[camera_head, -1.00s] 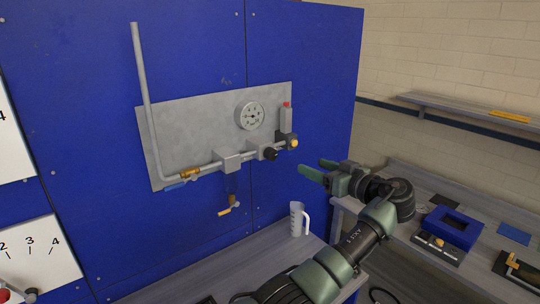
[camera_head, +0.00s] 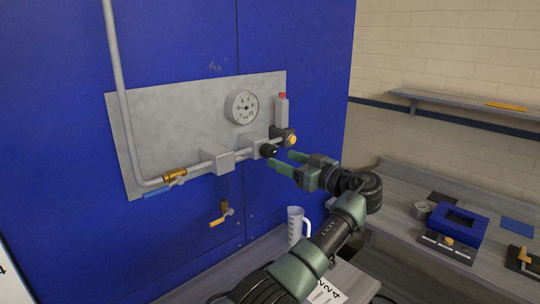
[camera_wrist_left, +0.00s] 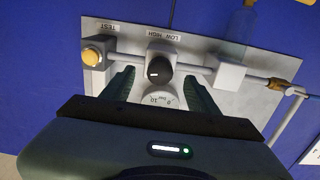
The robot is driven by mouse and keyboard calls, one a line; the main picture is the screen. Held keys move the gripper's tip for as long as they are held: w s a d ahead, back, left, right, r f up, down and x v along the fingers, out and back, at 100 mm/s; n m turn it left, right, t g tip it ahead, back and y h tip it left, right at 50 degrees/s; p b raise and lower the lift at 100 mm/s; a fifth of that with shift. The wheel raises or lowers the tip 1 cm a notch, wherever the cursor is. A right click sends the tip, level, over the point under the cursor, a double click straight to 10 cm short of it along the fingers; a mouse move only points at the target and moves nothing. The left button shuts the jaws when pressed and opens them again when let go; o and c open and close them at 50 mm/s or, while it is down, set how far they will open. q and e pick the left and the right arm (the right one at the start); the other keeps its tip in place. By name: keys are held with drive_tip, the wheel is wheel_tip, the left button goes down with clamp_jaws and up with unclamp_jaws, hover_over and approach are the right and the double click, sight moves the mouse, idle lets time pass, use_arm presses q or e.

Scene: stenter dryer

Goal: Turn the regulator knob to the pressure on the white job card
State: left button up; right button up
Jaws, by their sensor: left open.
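The black regulator knob (camera_head: 268,150) sits on the pipe below the round pressure gauge (camera_head: 242,107). The gauge's exact reading is too small to tell. My left gripper (camera_head: 281,163) is open, its fingertips just right of and below the knob. In the left wrist view the knob (camera_wrist_left: 160,70) shows between the spread fingers, apart from both, under a LOW HIGH label (camera_wrist_left: 163,37). The gauge (camera_wrist_left: 160,98) is partly hidden by my gripper there. A white card (camera_head: 326,292) with printed figures lies on the bench, partly covered by my arm. My right gripper is out of view.
A yellow TEST button (camera_head: 292,140) and a red-topped grey block (camera_head: 282,108) are close to the knob. A blue-handled valve (camera_head: 165,187) and a drain valve (camera_head: 221,216) are left. A measuring jug (camera_head: 295,226) stands below. A side bench at right holds several items.

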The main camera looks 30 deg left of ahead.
sight(273, 154)
use_arm(q)
drive_tip(key=x, duration=0.1)
drive_tip(key=p+x, duration=0.1)
drive_tip(key=x, duration=0.1)
drive_tip(key=p+x, duration=0.1)
drive_tip(key=shift+a+r, duration=0.25)
drive_tip(key=shift+r, duration=0.05)
drive_tip(key=shift+w+a+f, duration=0.2)
drive_tip(key=shift+a, duration=0.2)
drive_tip(key=shift+d, duration=0.15)
drive_tip(key=shift+c, duration=1.4)
clamp_jaws()
